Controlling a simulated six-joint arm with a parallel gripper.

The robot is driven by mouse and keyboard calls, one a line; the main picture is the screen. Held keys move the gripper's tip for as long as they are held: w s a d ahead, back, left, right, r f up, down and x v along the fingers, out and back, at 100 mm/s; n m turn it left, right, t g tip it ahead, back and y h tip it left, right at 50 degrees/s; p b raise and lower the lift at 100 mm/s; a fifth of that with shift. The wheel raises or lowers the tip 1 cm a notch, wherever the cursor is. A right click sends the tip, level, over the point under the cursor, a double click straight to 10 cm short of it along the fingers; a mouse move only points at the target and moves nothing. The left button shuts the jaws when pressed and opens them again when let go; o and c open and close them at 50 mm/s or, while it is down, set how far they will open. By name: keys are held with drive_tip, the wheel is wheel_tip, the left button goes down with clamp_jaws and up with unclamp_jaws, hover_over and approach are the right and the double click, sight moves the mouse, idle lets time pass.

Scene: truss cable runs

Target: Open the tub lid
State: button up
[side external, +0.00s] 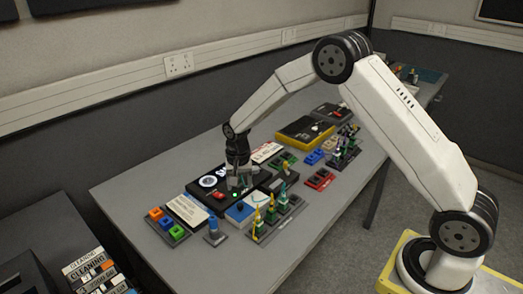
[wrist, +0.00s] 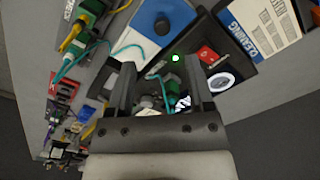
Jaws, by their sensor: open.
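The tub appears as a small box with a blue lid and a dark round knob; its blue lid (side external: 235,214) is at the front of the table in the side external view. In the wrist view the blue lid (wrist: 147,16) is at the top, partly cut off by the frame edge, and looks closed. My gripper (side external: 239,184) is above the black panel, just behind the tub and apart from the lid. In the wrist view my gripper (wrist: 160,68) has its fingers spread, with a green connector (wrist: 173,92) visible between them.
A black panel (wrist: 235,62) carries a green light, a red switch and a white disc. A teal cable (wrist: 92,57) runs near the tub. Green connectors with yellow cables (side external: 257,222) stand to its right. A cleaning card (side external: 187,209) lies left. The front table edge is clear.

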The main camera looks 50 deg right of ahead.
sight(240, 204)
drive_tip(key=shift+w+f, duration=0.2)
drive_tip(key=shift+f, duration=0.1)
drive_tip(key=shift+f, duration=3.8)
clamp_jaws()
